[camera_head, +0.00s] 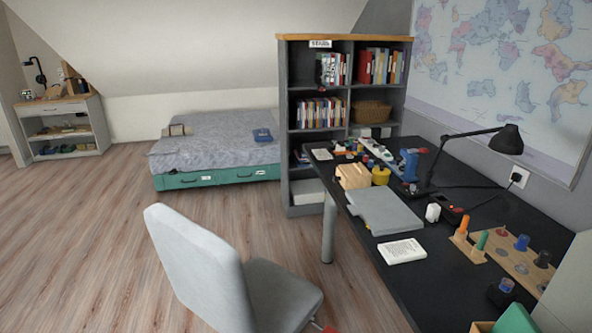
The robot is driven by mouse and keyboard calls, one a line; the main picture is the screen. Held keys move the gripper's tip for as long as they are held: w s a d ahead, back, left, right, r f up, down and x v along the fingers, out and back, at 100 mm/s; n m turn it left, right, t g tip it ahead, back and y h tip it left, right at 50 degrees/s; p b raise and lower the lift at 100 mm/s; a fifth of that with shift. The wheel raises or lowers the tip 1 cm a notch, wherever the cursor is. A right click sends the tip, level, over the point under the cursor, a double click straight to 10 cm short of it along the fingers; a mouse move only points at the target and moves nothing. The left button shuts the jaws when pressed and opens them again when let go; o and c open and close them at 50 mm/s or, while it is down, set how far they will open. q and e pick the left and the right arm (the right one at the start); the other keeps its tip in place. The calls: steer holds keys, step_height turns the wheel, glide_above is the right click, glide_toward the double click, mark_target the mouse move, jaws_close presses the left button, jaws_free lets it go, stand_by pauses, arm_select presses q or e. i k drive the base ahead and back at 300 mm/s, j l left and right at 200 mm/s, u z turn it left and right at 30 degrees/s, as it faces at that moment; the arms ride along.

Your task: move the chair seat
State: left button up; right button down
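A light grey office chair stands at the bottom centre, left of the desk. Its tall backrest (195,265) is on the left, and its chair seat (278,295) extends to the right, toward the desk. The lower edge of the chair is cut off by the picture's edge. A small red part (326,329) shows at the seat's right front corner; I cannot tell what it is. Neither of my grippers is in view.
The dark desk (405,290) runs along the right, with a laptop, a lamp, and small items; its leg (328,228) stands beyond the chair. A shelf (302,205) and a bed (215,145) stand behind. The wooden floor (80,245) at left is clear.

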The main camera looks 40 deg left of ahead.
mark_target(205, 272)
steer(key=u, duration=2)
